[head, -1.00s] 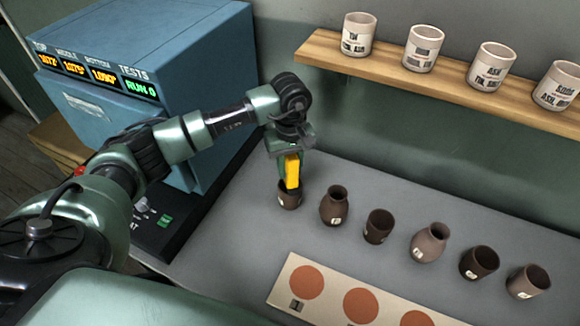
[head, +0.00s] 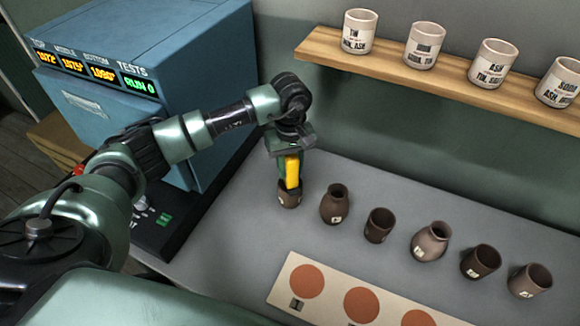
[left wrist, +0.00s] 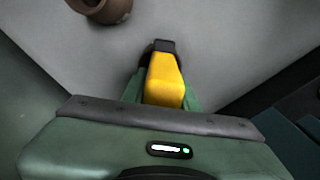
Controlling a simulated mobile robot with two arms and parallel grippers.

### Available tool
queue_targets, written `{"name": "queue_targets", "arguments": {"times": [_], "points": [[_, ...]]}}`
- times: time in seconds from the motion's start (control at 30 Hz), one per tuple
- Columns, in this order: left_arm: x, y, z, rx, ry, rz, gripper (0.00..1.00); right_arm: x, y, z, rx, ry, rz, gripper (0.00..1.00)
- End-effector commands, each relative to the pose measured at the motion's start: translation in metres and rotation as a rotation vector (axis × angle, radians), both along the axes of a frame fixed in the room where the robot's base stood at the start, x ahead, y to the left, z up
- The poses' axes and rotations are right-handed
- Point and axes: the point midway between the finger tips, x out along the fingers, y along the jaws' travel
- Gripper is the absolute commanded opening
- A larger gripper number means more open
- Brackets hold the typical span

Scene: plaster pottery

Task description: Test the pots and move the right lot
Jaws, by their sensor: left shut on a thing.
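The leftmost pot (head: 289,199), small and dark brown, stands at the left end of a row on the grey bench. My left gripper (head: 290,183) points down and is shut on its rim; the yellow finger covers part of it. In the left wrist view the yellow finger (left wrist: 164,80) hides most of this pot. To its right stand a round narrow-necked pot (head: 335,206), a dark cup (head: 379,227), a lighter necked pot (head: 430,244), another dark cup (head: 481,263) and a brown cup (head: 530,281). They carry small white tags. My right gripper is not in view.
A pale board (head: 331,284) with brown discs lies in front of the row. A blue kiln (head: 150,70) at left has a lit display reading "RUN 0" under TESTS. White labelled jars (head: 424,47) stand on a wooden shelf (head: 390,66) behind. Neighbouring pots stand close together.

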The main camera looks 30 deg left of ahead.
Motion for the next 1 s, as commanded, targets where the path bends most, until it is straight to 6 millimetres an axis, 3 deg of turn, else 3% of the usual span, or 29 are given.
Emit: {"name": "queue_targets", "arguments": {"times": [1.0], "points": [[0.0001, 0.0003, -0.0011, 0.001, -0.001, 0.001, 0.00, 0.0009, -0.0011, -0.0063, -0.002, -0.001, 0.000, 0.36]]}}
